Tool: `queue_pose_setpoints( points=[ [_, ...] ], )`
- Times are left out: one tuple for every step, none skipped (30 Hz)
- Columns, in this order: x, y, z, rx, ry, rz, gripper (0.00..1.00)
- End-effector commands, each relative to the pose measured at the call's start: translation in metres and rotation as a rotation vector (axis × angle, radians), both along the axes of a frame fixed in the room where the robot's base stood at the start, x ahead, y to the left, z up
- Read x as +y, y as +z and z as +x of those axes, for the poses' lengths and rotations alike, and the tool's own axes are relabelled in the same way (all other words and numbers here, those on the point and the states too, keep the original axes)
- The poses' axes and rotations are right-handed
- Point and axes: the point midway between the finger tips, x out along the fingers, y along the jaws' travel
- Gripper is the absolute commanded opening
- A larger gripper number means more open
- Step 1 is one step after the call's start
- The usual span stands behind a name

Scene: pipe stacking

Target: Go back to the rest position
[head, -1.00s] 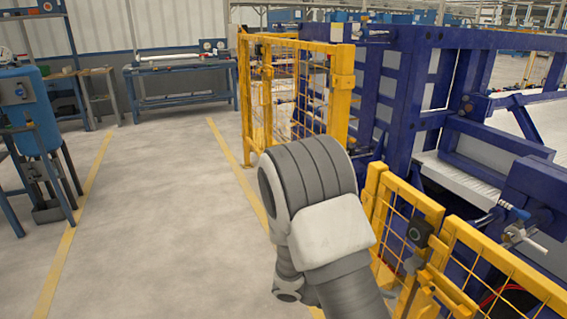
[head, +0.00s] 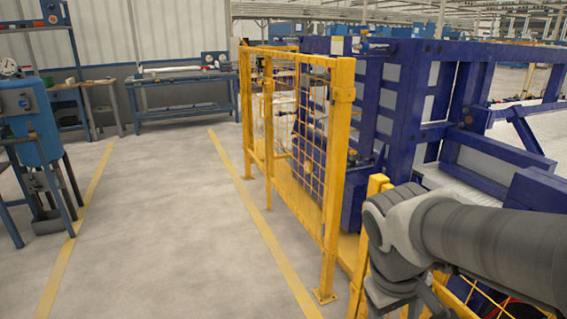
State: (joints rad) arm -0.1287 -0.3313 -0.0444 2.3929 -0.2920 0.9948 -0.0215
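In the head view my arm comes in from the right edge. Its grey, ribbed links lie across the lower right, in front of the yellow fence (head: 337,180) and the blue machine frame (head: 400,110). My gripper's fingers do not show in this view. No pipe shows in a grip. A light pipe-like length (head: 180,69) lies on the blue bench (head: 185,95) at the back.
The grey floor (head: 160,220) between two yellow lines is clear. A blue machine on legs (head: 30,125) stands at the left. The yellow mesh fence and the blue frame take up the right side, close to my arm.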

Motion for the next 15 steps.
queue_pose_setpoints(
  points=[
    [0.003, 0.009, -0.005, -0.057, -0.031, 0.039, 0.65],
    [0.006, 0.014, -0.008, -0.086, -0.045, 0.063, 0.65],
    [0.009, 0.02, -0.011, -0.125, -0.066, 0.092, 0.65],
    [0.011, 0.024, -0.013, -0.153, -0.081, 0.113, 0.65],
    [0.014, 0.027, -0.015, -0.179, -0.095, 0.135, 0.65],
    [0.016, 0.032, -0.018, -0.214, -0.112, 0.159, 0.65],
    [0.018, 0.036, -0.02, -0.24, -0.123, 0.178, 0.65],
    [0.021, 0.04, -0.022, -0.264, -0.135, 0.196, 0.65],
    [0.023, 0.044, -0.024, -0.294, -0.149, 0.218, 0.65],
    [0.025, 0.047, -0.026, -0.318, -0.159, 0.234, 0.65],
    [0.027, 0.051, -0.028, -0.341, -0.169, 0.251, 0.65],
    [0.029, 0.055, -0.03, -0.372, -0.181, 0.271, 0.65],
    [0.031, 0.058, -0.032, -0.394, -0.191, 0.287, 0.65],
    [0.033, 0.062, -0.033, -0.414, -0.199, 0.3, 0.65],
    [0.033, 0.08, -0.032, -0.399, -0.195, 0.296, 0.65]
  ],
)
